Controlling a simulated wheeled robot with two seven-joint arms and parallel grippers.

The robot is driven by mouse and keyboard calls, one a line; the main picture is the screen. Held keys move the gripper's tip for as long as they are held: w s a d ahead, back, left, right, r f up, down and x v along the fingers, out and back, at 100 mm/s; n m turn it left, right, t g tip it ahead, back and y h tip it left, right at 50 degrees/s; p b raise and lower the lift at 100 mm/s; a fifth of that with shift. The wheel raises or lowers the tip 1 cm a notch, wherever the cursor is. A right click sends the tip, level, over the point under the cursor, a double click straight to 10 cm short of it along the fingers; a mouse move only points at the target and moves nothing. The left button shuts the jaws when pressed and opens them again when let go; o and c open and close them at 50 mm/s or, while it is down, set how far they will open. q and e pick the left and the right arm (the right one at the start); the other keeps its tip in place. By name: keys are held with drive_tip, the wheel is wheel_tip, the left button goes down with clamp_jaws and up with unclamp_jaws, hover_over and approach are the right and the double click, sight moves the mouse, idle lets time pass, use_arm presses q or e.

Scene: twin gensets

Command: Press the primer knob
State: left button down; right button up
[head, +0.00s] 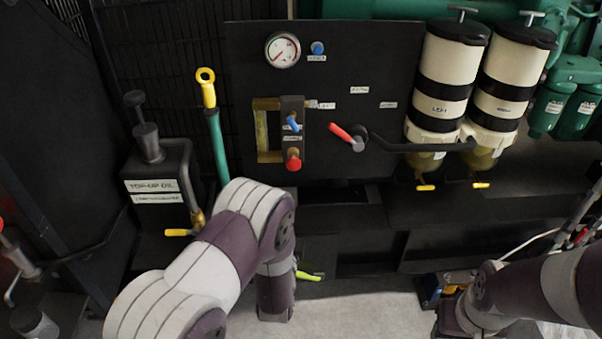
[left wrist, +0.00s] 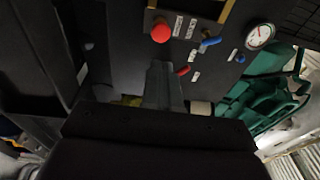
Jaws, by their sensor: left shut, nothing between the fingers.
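A red round knob (head: 293,160) sits at the lower end of a black block on the dark panel; labels beside it are too small to read, so I cannot confirm it is the primer knob. In the left wrist view the red knob (left wrist: 161,33) is just beyond my left gripper (left wrist: 160,66). The gripper's fingers are shut and empty, pointing at the panel below the knob, apparently apart from it. In the head view my left arm hides the gripper. My right arm shows at the lower right, with its gripper out of sight.
A gauge (head: 283,50) and blue knob (head: 318,47) are higher on the panel. A blue lever (head: 293,123) is above the red knob. A red-handled lever (head: 347,137) is to its right, near two filter canisters (head: 446,75).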

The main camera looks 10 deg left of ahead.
use_arm(q)
drive_tip(key=b, duration=0.2)
approach(292, 167)
drive_tip(key=w, duration=0.4)
drive_tip(key=w+a, duration=0.1)
drive_tip(key=w, duration=0.1)
drive_tip(key=shift+w+r, duration=0.25)
drive_tip(key=shift+w, duration=0.15)
